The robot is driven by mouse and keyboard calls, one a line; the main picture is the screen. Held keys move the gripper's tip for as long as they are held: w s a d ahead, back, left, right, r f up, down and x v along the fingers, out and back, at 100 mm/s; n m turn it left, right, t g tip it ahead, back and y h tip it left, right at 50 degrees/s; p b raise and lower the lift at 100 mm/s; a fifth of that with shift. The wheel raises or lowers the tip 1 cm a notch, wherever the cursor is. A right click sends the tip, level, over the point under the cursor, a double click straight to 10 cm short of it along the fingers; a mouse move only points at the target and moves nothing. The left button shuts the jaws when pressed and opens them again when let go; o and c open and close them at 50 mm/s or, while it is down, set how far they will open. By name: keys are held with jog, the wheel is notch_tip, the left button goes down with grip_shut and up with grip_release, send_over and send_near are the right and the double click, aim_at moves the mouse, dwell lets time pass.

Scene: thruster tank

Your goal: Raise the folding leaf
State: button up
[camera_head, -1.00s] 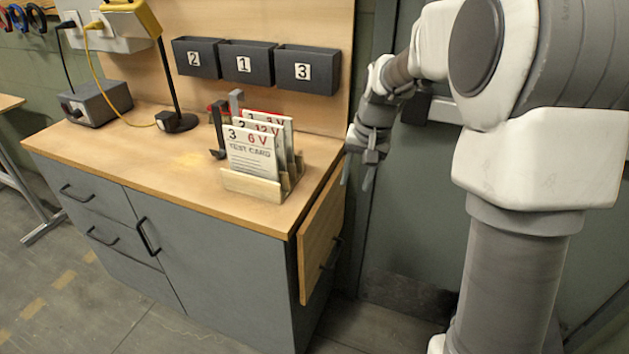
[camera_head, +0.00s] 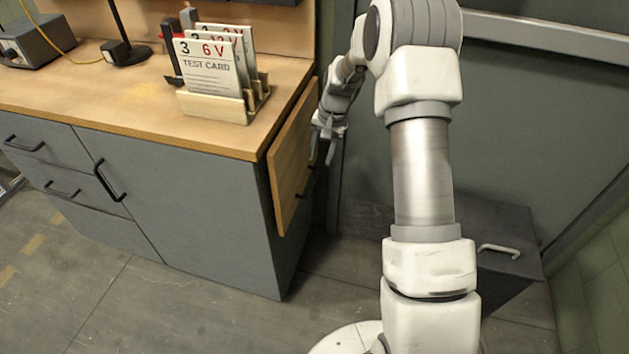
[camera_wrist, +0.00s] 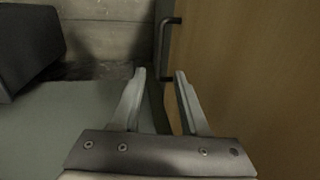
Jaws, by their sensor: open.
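The folding leaf (camera_head: 291,157) is a wooden panel that hangs down at the right end of the workbench. A dark bar handle (camera_head: 306,182) sits on its outer face, low down. My gripper (camera_head: 322,150) is beside the leaf's outer face, to its right, with its fingers pointing down. In the wrist view my gripper (camera_wrist: 160,76) is open and empty. The leaf (camera_wrist: 245,80) fills the right side there. The dark handle (camera_wrist: 168,50) stands just beyond the fingertips, apart from them as far as I can see.
The bench top (camera_head: 130,108) holds a wooden rack (camera_head: 222,107) of test cards near its right end, close to the leaf. A dark grey box (camera_head: 500,245) with a light handle stands on the floor at right. Floor below the leaf is clear.

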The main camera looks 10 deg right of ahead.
aim_at(313, 182)
jog(key=b+x, duration=0.2)
jog(key=x, duration=0.8)
jog(key=shift+b, duration=0.3)
jog(key=shift+c, duration=0.2)
grip_shut()
jog(key=shift+d+r, duration=0.1)
dwell(0.6)
